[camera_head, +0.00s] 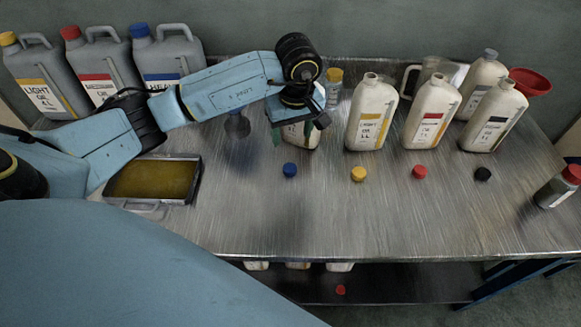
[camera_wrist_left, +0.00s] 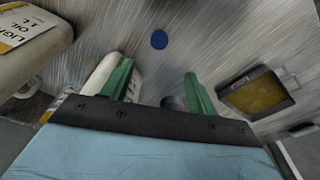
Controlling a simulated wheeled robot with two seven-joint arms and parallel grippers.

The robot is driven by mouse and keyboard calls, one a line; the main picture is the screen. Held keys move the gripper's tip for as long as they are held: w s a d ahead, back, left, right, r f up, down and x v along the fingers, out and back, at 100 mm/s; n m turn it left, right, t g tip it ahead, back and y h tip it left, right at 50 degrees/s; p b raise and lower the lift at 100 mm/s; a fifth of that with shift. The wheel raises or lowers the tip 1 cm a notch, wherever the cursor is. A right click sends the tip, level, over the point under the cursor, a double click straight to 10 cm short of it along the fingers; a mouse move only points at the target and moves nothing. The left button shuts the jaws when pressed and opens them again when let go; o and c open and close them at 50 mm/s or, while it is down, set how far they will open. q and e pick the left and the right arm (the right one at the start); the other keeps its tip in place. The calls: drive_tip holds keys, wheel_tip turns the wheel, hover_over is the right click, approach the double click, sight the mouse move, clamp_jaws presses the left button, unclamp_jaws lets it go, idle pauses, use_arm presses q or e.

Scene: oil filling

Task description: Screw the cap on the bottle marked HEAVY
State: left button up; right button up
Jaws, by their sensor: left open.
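A pale bottle (camera_head: 300,135) stands behind and under my left gripper (camera_head: 295,132); its top is hidden and its label cannot be read. Part of that bottle shows by the left finger in the left wrist view (camera_wrist_left: 101,74). A blue cap (camera_head: 290,170) lies loose on the metal table, in front of this bottle. In the left wrist view the blue cap (camera_wrist_left: 159,39) lies beyond the fingertips, apart from them. My left gripper's green fingers (camera_wrist_left: 158,72) are spread, with nothing held between them. My right gripper is not in view.
Uncapped bottles (camera_head: 371,112) stand to the right, with yellow (camera_head: 358,174), red (camera_head: 419,172) and black (camera_head: 482,174) caps before them. An oil tray (camera_head: 197,178) is at left. Large grey cans (camera_head: 168,57) stand behind. The table's front middle is clear.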

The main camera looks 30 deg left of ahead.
use_arm(q)
drive_tip(key=shift+f, duration=0.1)
hover_over(290, 168)
drive_tip(key=f, duration=0.8)
drive_tip(key=shift+s+d, duration=0.2)
drive_tip(key=shift+d, duration=0.1)
drive_tip(key=f, duration=0.5)
drive_tip(key=shift+w+a+f+b, duration=0.1)
drive_tip(key=shift+w+a+b, duration=0.15)
drive_tip(key=shift+b, duration=0.1)
drive_tip(key=c, duration=1.1)
